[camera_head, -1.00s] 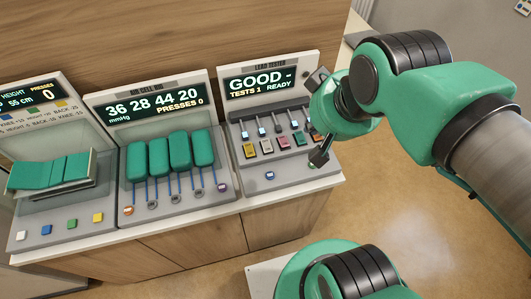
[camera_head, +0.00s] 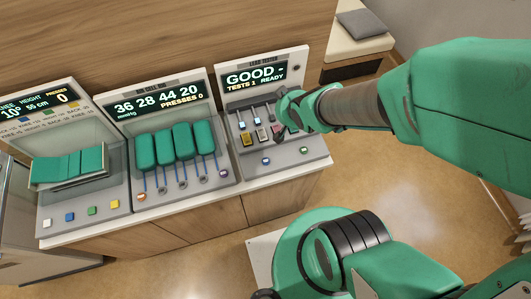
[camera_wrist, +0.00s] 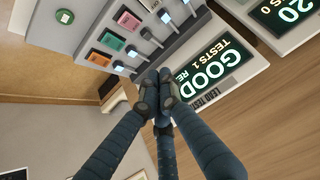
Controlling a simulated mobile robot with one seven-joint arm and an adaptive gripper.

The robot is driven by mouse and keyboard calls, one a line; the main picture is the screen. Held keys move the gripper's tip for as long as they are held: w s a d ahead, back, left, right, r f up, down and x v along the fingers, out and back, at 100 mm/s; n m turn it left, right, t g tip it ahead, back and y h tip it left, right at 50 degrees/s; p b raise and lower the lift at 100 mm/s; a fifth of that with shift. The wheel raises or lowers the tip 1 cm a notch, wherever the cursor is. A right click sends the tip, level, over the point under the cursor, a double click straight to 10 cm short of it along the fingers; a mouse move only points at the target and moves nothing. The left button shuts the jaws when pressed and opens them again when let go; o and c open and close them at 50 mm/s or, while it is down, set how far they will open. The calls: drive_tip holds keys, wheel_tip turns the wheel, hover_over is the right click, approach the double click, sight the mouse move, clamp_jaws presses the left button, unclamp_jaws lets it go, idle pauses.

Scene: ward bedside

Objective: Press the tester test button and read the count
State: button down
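The lead tester (camera_head: 319,146) stands at the right end of the cabinet. Its display (camera_head: 254,76) reads "GOOD -", "TESTS 1" and "READY"; it also shows, rotated, in the wrist view (camera_wrist: 217,68). A blue button (camera_head: 266,161) and a green button (camera_head: 304,149) sit on its front ledge; the green one also shows in the wrist view (camera_wrist: 64,16). I cannot read a label on either. My gripper's fingers meet at the tips (camera_wrist: 160,88), with nothing seen between them. They are over the tester's right part, away from the green button. Contact cannot be told.
A bed model panel (camera_head: 84,199) is further left. A cushion-topped bench (camera_head: 362,24) is behind at right.

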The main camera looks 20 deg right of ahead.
wheel_tip(320, 180, down, 5)
drive_tip(key=s+a+y+p, duration=0.1)
drive_tip(key=a+p, duration=0.1)
drive_tip(key=p, duration=0.2)
drive_tip(key=y+p, duration=0.2)
drive_tip(key=p, duration=0.2)
hover_over(267, 162)
wheel_tip(267, 162, down, 5)
drive_tip(key=shift+f+t, duration=0.2)
drive_tip(key=shift+t, duration=0.2)
drive_tip(key=shift+f+b, duration=0.15)
drive_tip(key=shift+b, duration=0.2)
drive_tip(key=shift+f+b, duration=3.3)
drive_tip(key=shift+f, duration=0.95)
drive_tip(key=shift+f+b, duration=0.8)
drive_tip(key=shift+b, duration=0.05)
drive_tip(key=shift+r, duration=0.15)
drive_tip(key=shift+r+p, duration=0.6)
drive_tip(key=shift+r, duration=0.1)
